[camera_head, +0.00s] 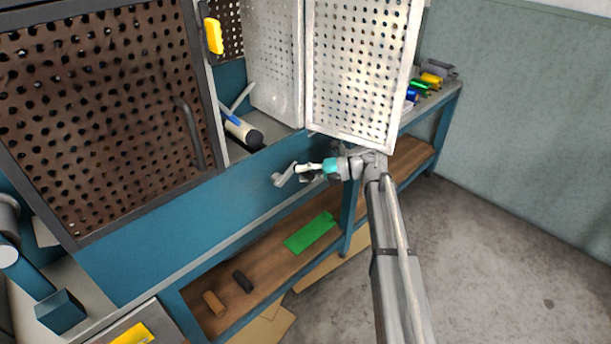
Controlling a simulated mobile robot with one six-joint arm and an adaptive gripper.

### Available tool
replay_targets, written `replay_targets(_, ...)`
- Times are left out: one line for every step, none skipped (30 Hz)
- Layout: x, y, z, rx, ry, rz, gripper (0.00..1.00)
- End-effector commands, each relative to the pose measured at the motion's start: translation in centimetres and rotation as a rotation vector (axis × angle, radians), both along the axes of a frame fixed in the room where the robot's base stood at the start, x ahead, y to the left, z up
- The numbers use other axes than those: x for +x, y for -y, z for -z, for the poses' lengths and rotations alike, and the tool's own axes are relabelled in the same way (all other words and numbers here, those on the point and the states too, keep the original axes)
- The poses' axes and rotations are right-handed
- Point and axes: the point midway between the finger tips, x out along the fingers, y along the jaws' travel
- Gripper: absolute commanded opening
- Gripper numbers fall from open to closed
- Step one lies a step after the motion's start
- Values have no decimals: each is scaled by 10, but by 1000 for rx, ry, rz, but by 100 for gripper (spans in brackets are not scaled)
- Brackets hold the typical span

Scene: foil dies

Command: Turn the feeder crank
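The feeder crank (284,177) is a small light-grey bent lever on the front of the blue bench, near the middle of the head view. My arm comes up from the bottom right, and my gripper (312,171) is at its end, just right of the crank. The gripper is at or very near the crank. I cannot tell whether they touch or whether the fingers are open or shut, because this part is small and overlaps.
A brown perforated door (100,110) with a dark handle stands at left. A white perforated panel (358,70) hangs just above my gripper. A blue-and-white cylindrical tool (240,128) lies behind the crank. A green sheet (311,232) lies on the wooden lower shelf (262,262). Floor at right is clear.

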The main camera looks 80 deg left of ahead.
Motion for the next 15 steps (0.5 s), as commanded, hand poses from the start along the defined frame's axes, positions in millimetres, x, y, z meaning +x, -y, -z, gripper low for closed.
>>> replay_targets(0, 0, 0, 0, 1, 0, 64)
replay_targets(0, 0, 0, 0, 1, 0, 68)
replay_targets(0, 0, 0, 0, 1, 0, 68)
replay_targets(0, 0, 0, 0, 1, 0, 68)
replay_targets(0, 0, 0, 0, 1, -1, 68)
replay_targets(0, 0, 0, 0, 1, -1, 68)
replay_targets(0, 0, 0, 0, 1, -1, 68)
replay_targets(0, 0, 0, 0, 1, -1, 68)
replay_targets(0, 0, 0, -1, 2, -1, 68)
replay_targets(0, 0, 1, -1, 2, -1, 68)
replay_targets(0, 0, 1, -1, 2, -1, 62)
replay_targets(0, 1, 1, 1, 1, 0, 55)
replay_targets(1, 1, 0, 2, 1, 1, 49)
replay_targets(1, 1, 1, 5, 1, 2, 44)
replay_targets(3, 1, 0, 12, -1, 5, 36)
